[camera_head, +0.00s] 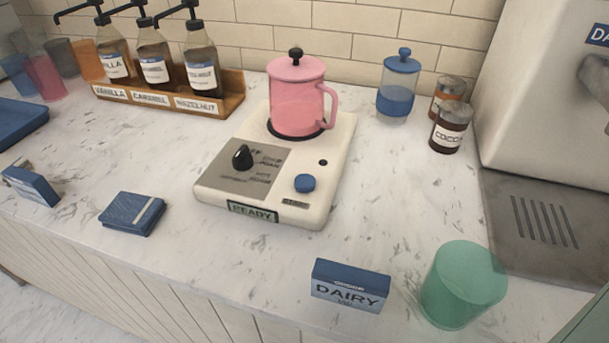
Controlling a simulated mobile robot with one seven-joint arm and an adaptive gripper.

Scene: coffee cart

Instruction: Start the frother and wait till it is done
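The frother is a cream base (335,165) standing in the middle of the marble counter. A pink lidded jug (296,100) with a black knob sits upright on its round plate at the back. A black dial (242,157) is on the grey panel at the left, with small labels around it that are hard to read. A blue start button (305,183) is at the front right, next to a small dark dot (323,162). The front display (252,212) reads READY. My gripper is not in view.
A wooden rack (232,93) of syrup bottles stands behind left. A dairy sign (349,286) and green cup (461,284) are near the front edge.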

